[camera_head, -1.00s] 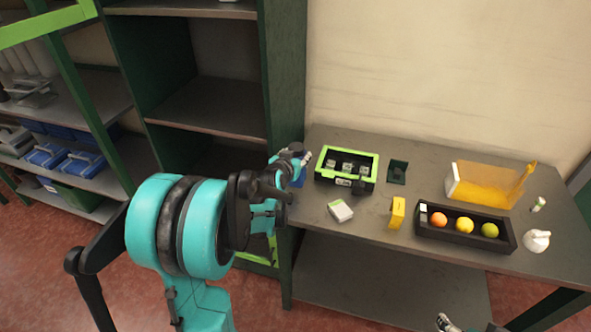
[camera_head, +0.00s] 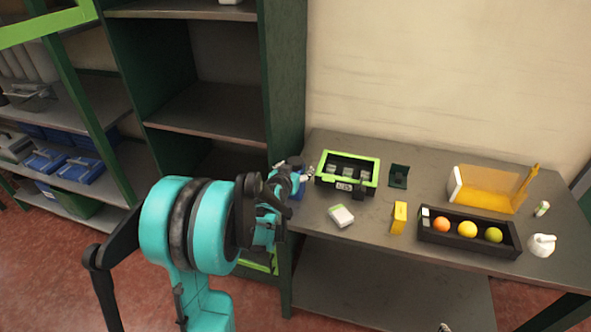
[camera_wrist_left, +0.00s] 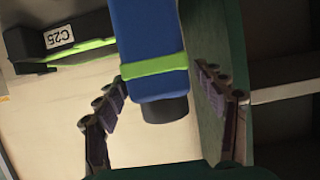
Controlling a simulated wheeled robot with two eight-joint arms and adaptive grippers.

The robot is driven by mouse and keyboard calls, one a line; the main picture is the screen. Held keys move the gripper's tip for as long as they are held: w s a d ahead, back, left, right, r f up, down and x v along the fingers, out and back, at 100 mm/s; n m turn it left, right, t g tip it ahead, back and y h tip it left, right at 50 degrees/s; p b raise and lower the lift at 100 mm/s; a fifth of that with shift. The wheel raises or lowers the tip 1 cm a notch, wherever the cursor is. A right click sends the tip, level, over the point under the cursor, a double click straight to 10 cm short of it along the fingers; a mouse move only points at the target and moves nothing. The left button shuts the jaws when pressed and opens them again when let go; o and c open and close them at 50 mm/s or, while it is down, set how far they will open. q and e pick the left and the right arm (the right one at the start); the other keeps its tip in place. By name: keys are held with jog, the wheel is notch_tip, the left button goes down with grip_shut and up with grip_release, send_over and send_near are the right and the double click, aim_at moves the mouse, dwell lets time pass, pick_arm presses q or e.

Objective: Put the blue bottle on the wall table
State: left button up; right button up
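The blue bottle (camera_wrist_left: 150,50) has a green band and a dark cap and shows large in the left wrist view. In the head view only a small blue part (camera_head: 298,191) shows, at the wall table's left end. My left gripper (camera_head: 307,174) hides most of it there. In the left wrist view my left gripper (camera_wrist_left: 160,78) is open, with a finger on either side of the bottle's cap end and a gap at the right finger. I cannot tell what the bottle rests on. The wall table (camera_head: 375,222) stands against the wall. Only a sliver of my right gripper (camera_head: 444,327) shows.
A green-rimmed black bin (camera_head: 372,170), white box (camera_head: 341,215), yellow box (camera_head: 399,217), black fruit tray (camera_head: 455,247), yellow holder (camera_head: 488,188) and white jug (camera_head: 542,245) stand on the table. A dark green shelf (camera_head: 286,80) stands directly left.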

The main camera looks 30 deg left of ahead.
pick_arm(q)
jog(key=shift+r, duration=0.1)
jog(key=shift+s+r, duration=0.15)
jog(key=shift+s, duration=0.1)
jog(key=p+v, duration=0.4)
jog(key=v, duration=0.7)
jog(key=s+d+m+g+h, duration=0.25)
jog(key=s+d, duration=0.35)
jog(key=d, duration=0.6)
jog(key=s+d+g, duration=0.3)
jog(key=s+d, duration=0.4)
jog(key=s, duration=0.5)
jog(key=shift+g+h, duration=0.35)
jog(key=shift+s, duration=0.15)
